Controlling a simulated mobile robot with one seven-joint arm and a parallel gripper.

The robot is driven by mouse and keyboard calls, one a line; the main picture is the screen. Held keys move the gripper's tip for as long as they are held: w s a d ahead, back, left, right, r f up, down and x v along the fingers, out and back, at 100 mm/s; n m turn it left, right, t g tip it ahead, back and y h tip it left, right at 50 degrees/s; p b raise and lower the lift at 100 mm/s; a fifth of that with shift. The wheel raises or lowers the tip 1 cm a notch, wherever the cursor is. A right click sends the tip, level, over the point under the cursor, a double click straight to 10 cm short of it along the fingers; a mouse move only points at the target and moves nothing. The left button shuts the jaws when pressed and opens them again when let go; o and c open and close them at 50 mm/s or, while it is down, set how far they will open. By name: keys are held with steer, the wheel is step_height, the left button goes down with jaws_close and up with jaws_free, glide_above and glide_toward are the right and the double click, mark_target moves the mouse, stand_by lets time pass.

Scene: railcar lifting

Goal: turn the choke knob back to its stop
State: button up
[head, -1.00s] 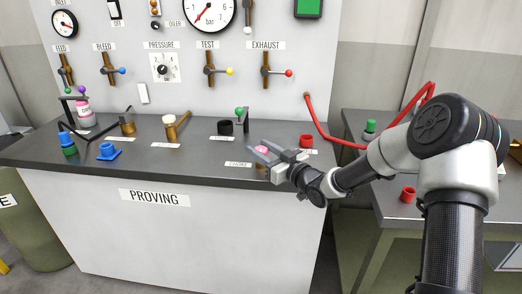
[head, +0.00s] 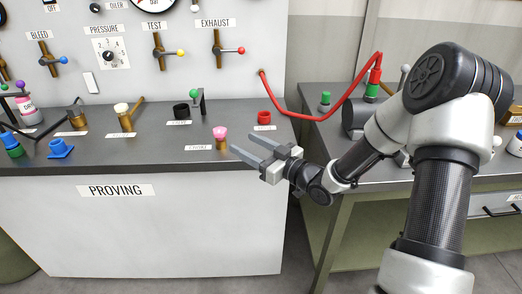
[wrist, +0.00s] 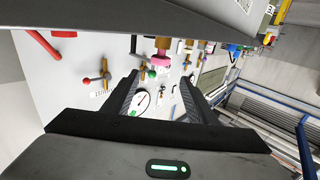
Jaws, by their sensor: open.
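The choke knob (head: 220,133) is a pink knob on a brass stem, standing on the bench top behind the CHOKE label (head: 198,148). My gripper (head: 245,149) is open and empty, just right of the knob and in front of it, with its fingers pointing left. In the head view the fingers are apart from the knob. In the wrist view the pink knob (wrist: 162,59) shows ahead of and beyond the open fingers (wrist: 157,92), above the gap between them. Any mark on the knob is too small to read.
A red cup (head: 264,118) stands behind my gripper, and a black cup (head: 181,111) and a green-knobbed lever (head: 195,95) stand behind the knob. A red hose (head: 325,114) hangs to the right. The bench front edge (head: 140,170) is near; the bench left of the knob is fairly clear.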

steer(key=v, duration=0.5)
steer(key=shift+w, duration=0.1)
